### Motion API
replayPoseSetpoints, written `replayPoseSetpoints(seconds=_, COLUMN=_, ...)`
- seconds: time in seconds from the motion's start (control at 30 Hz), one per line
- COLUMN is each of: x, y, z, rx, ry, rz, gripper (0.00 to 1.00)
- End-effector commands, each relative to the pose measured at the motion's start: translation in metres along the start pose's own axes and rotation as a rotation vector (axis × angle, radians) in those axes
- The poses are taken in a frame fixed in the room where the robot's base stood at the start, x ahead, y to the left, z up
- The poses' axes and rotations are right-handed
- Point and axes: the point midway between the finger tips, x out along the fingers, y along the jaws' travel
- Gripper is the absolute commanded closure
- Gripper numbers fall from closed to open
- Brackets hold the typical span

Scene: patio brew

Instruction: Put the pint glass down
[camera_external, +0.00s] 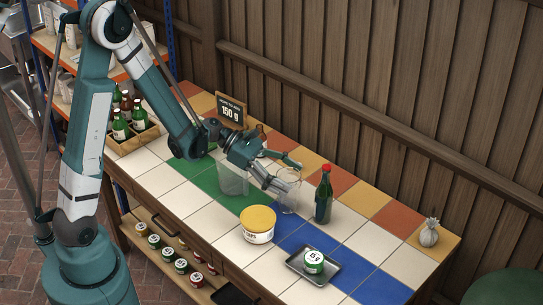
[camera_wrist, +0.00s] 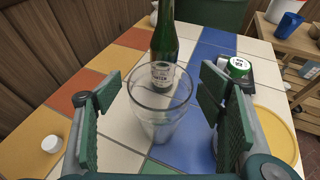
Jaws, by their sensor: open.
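The clear, empty pint glass (camera_external: 288,193) stands upright on the tiled table, near the border of the white and blue tiles. In the wrist view the pint glass (camera_wrist: 160,118) sits between my two green finger pads, with its open rim toward the camera. My gripper (camera_external: 279,172) is open; in the wrist view the gripper (camera_wrist: 158,100) has one finger on each side of the glass, with a visible gap at both sides. The glass base seems to rest on the table, partly hidden low in the wrist view.
A dark green bottle (camera_external: 323,198) stands close beyond the glass. A yellow-lidded tub (camera_external: 257,224) and a dark tray (camera_external: 334,277) with a green tin (camera_external: 314,261) are nearer the front. A clear container (camera_external: 233,180) stands behind my gripper. White tiles toward the right are free.

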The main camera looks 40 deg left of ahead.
Motion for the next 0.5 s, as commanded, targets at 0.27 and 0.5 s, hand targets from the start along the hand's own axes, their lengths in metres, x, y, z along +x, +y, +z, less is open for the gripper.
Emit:
replayPoseSetpoints(seconds=0.27, x=-0.0002, y=-0.0001, z=0.0001, rx=0.000, ry=0.000, rz=0.000, gripper=0.32)
replayPoseSetpoints(seconds=0.5, x=-0.0002, y=-0.0001, z=0.0001, rx=0.000, ry=0.000, rz=0.000, gripper=0.40)
